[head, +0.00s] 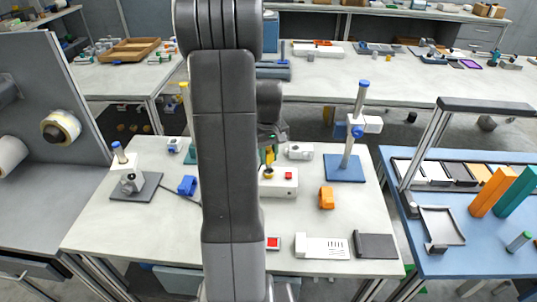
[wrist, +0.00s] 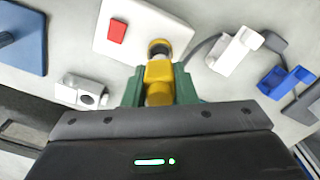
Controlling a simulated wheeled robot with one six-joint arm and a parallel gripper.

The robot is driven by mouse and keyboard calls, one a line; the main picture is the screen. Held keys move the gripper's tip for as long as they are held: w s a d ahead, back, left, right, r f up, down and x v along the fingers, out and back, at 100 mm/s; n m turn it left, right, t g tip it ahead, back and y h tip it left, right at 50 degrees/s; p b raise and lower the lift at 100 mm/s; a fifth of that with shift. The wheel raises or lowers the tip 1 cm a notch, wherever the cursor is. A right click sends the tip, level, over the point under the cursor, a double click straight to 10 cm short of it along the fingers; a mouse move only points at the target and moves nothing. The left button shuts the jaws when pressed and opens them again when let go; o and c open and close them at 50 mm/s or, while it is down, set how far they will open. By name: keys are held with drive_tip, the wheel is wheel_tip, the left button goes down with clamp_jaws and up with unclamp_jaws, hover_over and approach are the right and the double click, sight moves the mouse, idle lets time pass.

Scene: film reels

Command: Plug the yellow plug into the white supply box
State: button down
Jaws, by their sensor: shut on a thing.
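The white supply box (head: 280,188) stands on the near table, partly behind my arm. In the wrist view the box (wrist: 128,28) shows a red button (wrist: 117,33) and a dark round socket (wrist: 158,46). My gripper (wrist: 158,76) has green fingers and is shut on the yellow plug (wrist: 159,72). The plug points at the socket, its front end right at the socket's ring. I cannot tell whether it touches or has entered. In the head view my gripper (head: 268,154) is above the box, mostly hidden by my arm.
A white part (wrist: 236,50) and a blue holder (wrist: 286,82) lie beside the box, with a grey cable (wrist: 202,46) between. A white-and-grey fitting (wrist: 82,92) is on the other side. An orange block (head: 326,197) and a stand on a blue base (head: 345,170) are right of the box.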

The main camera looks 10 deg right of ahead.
sight(268, 163)
drive_tip(key=shift+f+b, duration=1.15)
drive_tip(key=shift+f, duration=0.65)
drive_tip(key=c, duration=1.1)
unclamp_jaws()
drive_tip(key=shift+r, duration=0.1)
wheel_tip(268, 163, up, 14)
drive_tip(key=shift+f, duration=0.15)
drive_tip(key=shift+f, duration=0.1)
